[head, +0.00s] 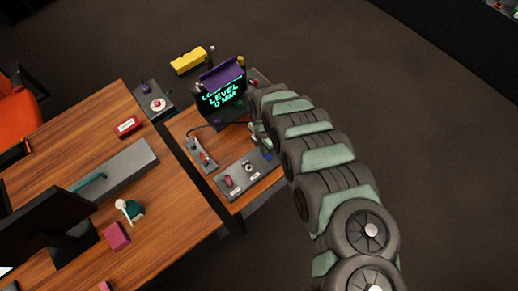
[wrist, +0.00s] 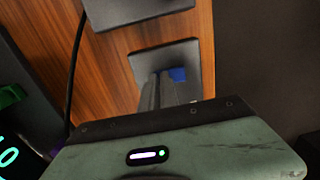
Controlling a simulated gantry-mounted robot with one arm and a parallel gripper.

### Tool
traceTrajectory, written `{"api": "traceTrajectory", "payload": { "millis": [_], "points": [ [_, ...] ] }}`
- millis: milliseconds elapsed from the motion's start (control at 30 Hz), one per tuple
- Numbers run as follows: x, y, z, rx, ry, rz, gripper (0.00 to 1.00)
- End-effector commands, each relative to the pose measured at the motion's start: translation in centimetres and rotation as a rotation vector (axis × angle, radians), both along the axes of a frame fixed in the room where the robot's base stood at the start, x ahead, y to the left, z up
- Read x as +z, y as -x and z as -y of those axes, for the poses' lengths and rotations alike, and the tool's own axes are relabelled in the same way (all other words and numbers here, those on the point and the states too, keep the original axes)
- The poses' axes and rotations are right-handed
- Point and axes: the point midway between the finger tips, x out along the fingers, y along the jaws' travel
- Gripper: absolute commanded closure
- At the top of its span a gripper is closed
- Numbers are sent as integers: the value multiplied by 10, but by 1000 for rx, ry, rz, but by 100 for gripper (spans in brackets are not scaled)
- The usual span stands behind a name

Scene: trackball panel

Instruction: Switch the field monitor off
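The field monitor (head: 222,97) is a dark unit with a purple top and glowing green text that includes "LEVEL". It stands at the far end of the small wooden table. Part of its lit face (wrist: 8,158) shows at the lower left of the wrist view, near a green piece (wrist: 12,95). In the wrist view my gripper's narrow grey fingers (wrist: 160,92) are close together before a blue piece (wrist: 178,74) on a grey plate. Whether they touch it is unclear.
A grey panel (head: 245,180) with a pink piece and a ring lies on the table's near side. A smaller grey plate (head: 203,157) with a red piece is left of it. A dark cable (wrist: 75,70) crosses the wood. A yellow object (head: 188,61) lies behind.

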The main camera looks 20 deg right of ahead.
Motion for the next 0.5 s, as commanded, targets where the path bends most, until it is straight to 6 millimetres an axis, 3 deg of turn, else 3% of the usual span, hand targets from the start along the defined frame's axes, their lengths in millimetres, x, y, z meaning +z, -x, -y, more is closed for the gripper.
{"api": "traceTrajectory", "payload": {
  "millis": [500],
  "points": [
    [4, 8, -2, 3, -5, 1, 100]
  ]
}}
